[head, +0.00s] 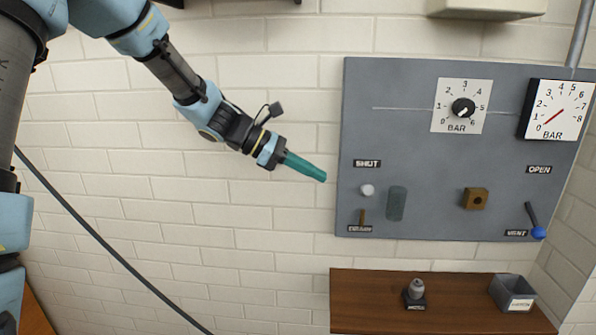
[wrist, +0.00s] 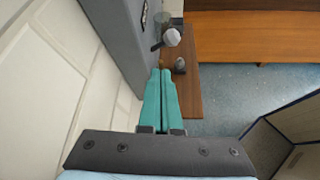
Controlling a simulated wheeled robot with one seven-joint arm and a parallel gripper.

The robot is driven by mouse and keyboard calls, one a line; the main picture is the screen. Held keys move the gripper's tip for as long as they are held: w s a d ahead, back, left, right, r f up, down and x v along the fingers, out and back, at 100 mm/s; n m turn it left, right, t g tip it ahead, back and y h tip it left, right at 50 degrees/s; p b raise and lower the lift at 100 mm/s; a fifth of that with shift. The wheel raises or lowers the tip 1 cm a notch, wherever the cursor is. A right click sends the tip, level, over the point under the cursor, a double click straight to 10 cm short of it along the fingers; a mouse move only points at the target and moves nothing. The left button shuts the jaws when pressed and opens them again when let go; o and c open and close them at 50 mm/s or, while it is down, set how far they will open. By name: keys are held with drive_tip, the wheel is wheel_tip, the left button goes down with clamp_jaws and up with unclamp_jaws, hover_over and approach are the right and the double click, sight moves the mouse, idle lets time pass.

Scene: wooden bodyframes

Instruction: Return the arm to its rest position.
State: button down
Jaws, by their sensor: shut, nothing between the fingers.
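My arm reaches in from the upper left of the head view, in front of the white brick wall. My gripper (head: 325,178) has green fingers that are shut with nothing between them. It points right and slightly down, just left of the grey panel's (head: 420,150) edge in the picture. In the wrist view the two green fingers of my gripper (wrist: 160,72) lie side by side, closed. The panel (wrist: 120,30) runs along their left side there. I cannot tell the exact gap between fingertips and panel.
The panel carries a dial knob (head: 463,107), a gauge (head: 557,110), a white knob (head: 367,190), a brass block (head: 475,198) and a blue-ended lever (head: 538,232). Below it, a wooden shelf (head: 375,300) holds a grey weight (head: 416,291) and a grey bin (head: 513,292). The wall area left of the panel is clear.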

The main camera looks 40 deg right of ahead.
drive_tip(key=w+a+f+m+t+y+b, duration=0.1)
drive_tip(key=a+f+m+t+y, duration=0.1)
drive_tip(key=a, duration=1.3)
drive_tip(key=w+a+f+m+t+y+b, duration=0.1)
drive_tip(key=a+f, duration=0.5)
drive_tip(key=a, duration=0.9)
drive_tip(key=w+a+f+m+t+y+b, duration=0.1)
drive_tip(key=a+f+m+t+y, duration=0.4)
drive_tip(key=a, duration=1)
drive_tip(key=shift+w+a+m+y+b, duration=0.15)
drive_tip(key=shift+w+m+y+b, duration=0.2)
drive_tip(key=shift+w+m+y, duration=0.45)
